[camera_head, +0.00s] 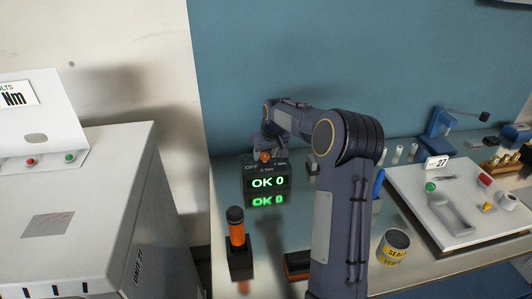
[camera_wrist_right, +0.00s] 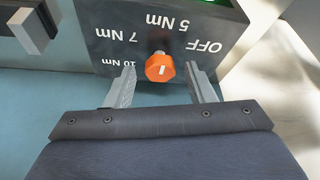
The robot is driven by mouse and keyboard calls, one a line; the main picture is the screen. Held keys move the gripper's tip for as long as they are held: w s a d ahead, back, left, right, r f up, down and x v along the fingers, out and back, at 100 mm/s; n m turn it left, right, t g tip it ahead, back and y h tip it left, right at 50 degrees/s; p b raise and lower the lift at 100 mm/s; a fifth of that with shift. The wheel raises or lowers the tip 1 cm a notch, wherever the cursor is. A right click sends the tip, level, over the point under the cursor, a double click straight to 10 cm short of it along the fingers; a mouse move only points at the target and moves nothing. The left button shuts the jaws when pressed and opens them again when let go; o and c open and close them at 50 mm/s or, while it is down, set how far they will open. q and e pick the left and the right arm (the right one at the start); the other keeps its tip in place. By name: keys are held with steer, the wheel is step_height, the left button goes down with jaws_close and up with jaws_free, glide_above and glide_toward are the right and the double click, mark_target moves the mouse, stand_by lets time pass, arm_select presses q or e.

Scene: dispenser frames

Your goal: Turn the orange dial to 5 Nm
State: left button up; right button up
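The orange dial (camera_wrist_right: 160,67) sits on a dark panel (camera_wrist_right: 105,45) marked OFF, 5 Nm, 7 Nm and 10 Nm, upside down in the right wrist view. A short white mark shows on the dial; I cannot tell which label it points to. My right gripper (camera_wrist_right: 165,88) is open, one finger on each side of the dial with gaps between. In the head view the dial (camera_head: 265,156) is at the top of a box whose display (camera_head: 268,183) reads OK 0 in green. My right gripper (camera_head: 268,145) is just behind it. My left gripper is not in view.
An orange-and-black tool (camera_head: 237,235) stands in a holder left of my right arm. A yellow-labelled can (camera_head: 394,247) and a white tray (camera_head: 410,195) with small parts are to the right. A grey cabinet (camera_head: 90,200) fills the left. A blue wall rises behind.

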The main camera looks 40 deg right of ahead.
steer(key=b+v, duration=0.1)
steer(key=v, duration=0.6)
steer(key=shift+r, duration=0.3)
steer(key=shift+s, duration=0.15)
steer(key=s+a+r+t+y, duration=0.1)
steer(key=s+a+r, duration=0.1)
steer(key=s+a, duration=0.5)
steer(key=s+a+r+y, duration=0.1)
steer(key=s+a+r, duration=0.2)
steer(key=s+a, duration=0.35)
steer(key=s+a+f+y, duration=0.1)
steer(key=s+a+f, duration=0.3)
steer(key=s+a, duration=0.3)
steer(key=s+a+f+n+y, duration=0.1)
steer(key=s+a+f+y, duration=0.1)
steer(key=s+a+f, duration=0.2)
steer(key=s+a, duration=0.3)
steer(key=s, duration=0.4)
steer(key=shift+f, duration=0.25)
